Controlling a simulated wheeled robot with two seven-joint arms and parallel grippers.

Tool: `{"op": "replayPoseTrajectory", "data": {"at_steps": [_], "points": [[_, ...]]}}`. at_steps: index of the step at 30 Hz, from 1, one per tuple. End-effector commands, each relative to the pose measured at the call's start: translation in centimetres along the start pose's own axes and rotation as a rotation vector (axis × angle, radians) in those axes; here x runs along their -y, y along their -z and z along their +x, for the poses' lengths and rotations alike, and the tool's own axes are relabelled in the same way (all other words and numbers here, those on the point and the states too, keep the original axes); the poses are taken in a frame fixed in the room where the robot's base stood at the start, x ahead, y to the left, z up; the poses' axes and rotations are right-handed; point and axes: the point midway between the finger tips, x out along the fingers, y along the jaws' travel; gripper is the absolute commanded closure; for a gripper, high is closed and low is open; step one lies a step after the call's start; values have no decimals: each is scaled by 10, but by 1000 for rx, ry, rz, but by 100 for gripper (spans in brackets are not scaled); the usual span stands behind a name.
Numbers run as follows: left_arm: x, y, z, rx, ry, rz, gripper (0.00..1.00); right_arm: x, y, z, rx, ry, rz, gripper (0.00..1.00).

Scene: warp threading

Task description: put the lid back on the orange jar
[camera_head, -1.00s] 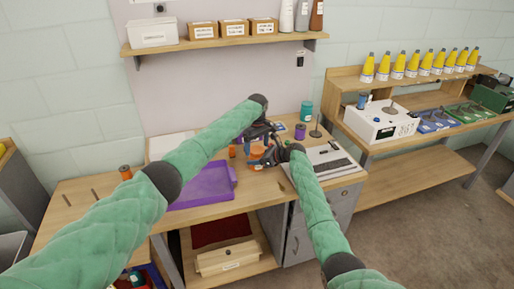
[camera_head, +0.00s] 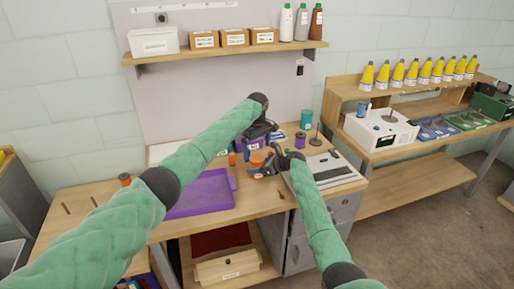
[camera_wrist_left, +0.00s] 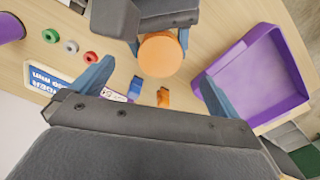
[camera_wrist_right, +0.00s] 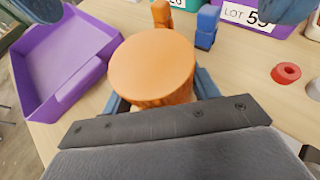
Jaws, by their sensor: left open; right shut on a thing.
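An orange cylinder, which looks like the orange jar, stands out large in the right wrist view (camera_wrist_right: 152,72). It has a flat, paler orange top; I cannot tell whether that top is a separate lid. My right gripper (camera_head: 266,167) is shut around its sides. The same round orange top shows in the left wrist view (camera_wrist_left: 160,54), at the right gripper's fingers. My left gripper (camera_wrist_left: 152,90) is open, with nothing between its fingers, above the table just behind the jar. No loose lid can be made out.
A purple tray (camera_head: 203,196) lies left of the jar. A small blue clip (camera_wrist_right: 207,25) and an orange clip (camera_wrist_right: 162,14) stand near it. A teal jar (camera_head: 306,119) and a purple spool (camera_head: 300,140) are behind. Red, grey and green rings (camera_wrist_left: 72,47) lie nearby.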

Motion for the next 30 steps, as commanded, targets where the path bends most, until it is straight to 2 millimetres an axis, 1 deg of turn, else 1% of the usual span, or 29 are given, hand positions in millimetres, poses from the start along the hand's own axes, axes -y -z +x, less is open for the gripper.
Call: {"op": "replayPoseTrajectory", "data": {"at_steps": [5,12,18,21,24,30], "points": [[0,0,-24,0,-2,0,0,0,0,0,0,0,0,100],[-1,0,-71,-1,-3,0,0,0,0,0,0,0,0,100],[-1,0,-101,0,-1,0,0,0,0,0,0,0,0,100],[-1,0,-109,-1,0,0,0,0,0,0,0,0,0,100],[-1,1,-114,-1,0,0,0,0,0,0,0,0,0,100],[0,1,-116,0,0,0,0,0,0,0,0,0,0,100]]}}
